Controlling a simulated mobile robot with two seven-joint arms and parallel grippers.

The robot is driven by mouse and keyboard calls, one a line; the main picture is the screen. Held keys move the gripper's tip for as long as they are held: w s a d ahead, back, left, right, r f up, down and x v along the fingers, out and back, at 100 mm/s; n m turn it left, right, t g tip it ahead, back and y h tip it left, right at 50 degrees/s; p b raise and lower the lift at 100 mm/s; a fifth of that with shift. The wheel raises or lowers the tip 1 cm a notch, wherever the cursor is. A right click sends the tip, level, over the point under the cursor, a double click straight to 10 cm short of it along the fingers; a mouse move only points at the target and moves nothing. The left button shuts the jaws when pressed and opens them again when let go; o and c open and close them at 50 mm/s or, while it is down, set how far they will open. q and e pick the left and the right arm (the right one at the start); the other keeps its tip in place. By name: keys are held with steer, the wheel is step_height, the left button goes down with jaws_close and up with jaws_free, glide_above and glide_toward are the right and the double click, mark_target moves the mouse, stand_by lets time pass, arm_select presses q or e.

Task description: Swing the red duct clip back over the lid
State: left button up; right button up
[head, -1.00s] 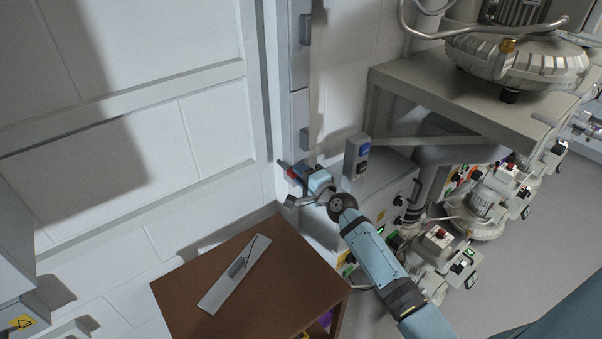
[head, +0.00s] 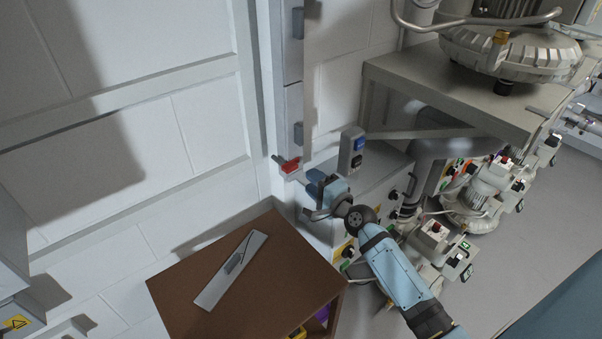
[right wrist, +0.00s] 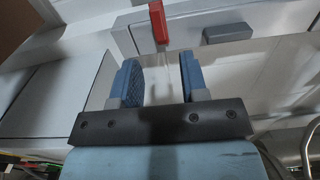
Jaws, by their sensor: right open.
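The red duct clip (head: 290,166) sits at the lower end of the tall, narrow grey duct (head: 291,105) on the wall. It also shows in the right wrist view (right wrist: 158,22), beyond my fingers. My right gripper (head: 314,190) is open and empty, below and to the right of the clip and apart from it. In the right wrist view its two blue fingers (right wrist: 157,78) stand apart with nothing between them. I cannot tell whether the clip lies across the duct's lid. My left gripper is not in view.
A brown cabinet (head: 180,295) with a grey plate (head: 230,272) on top stands below the duct. A switch box with a blue button (head: 352,150) stands right of the gripper. Pumps (head: 470,205) and a metal bench (head: 450,85) fill the right side.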

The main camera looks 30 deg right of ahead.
steer(key=s, duration=0.6)
steer(key=shift+d+b, duration=0.3)
steer(key=shift+d, duration=0.15)
steer(key=shift+s, duration=0.1)
steer(key=s+a+f+n+g+p, duration=0.3)
steer(key=s+a+f+n+p, duration=0.1)
steer(key=s+a+n, duration=0.4)
steer(key=s+a+f+n+g+p, duration=0.3)
steer(key=s+a+f+n, duration=0.3)
steer(key=s+n, duration=0.5)
steer(key=s+a+p, duration=0.1)
steer(key=a, duration=0.1)
steer(key=shift+s+a+f+n+g+y, duration=0.3)
steer(key=shift+a+f+g, duration=0.1)
